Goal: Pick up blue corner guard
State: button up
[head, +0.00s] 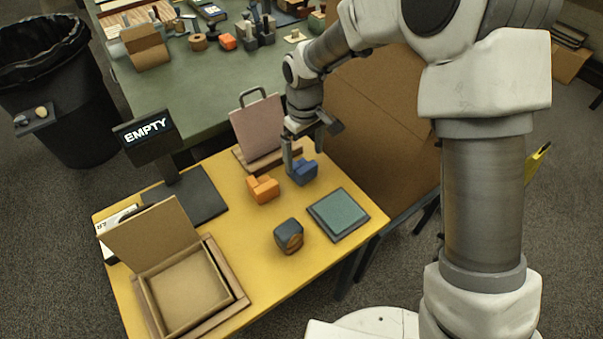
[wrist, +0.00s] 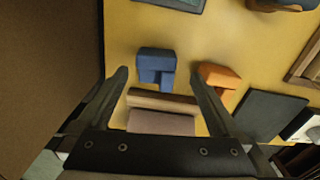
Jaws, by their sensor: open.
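The blue corner guard (head: 304,172) lies on the yellow table near its far right end. In the wrist view the blue corner guard (wrist: 156,67) sits ahead of the fingertips, roughly between their lines. My gripper (head: 302,158) is open and empty, close above the blue guard in the head view. In the wrist view my gripper (wrist: 158,78) shows its two fingers spread wide. An orange corner guard (head: 263,189) lies just left of the blue one, and the orange corner guard (wrist: 217,76) is beside the right finger in the wrist view.
A pinkish board with a handle (head: 258,129) stands on a wooden base behind the guards. A teal pad (head: 338,214) and a dark rounded block (head: 289,236) lie nearer. An open cardboard box (head: 183,292) and an EMPTY sign (head: 146,131) are at left. A brown panel (head: 385,115) stands right.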

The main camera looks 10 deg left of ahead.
aim_at(307, 167)
jog(key=f, duration=0.2)
jog(key=f+b, duration=0.1)
jog(key=f, duration=0.2)
jog(key=shift+d+f+b, duration=0.3)
jog(key=shift+d+f, duration=0.1)
jog(key=c, duration=1.3)
jog(key=shift+o, duration=0.2)
jog(key=shift+r, duration=0.1)
jog(key=shift+w+r, duration=0.1)
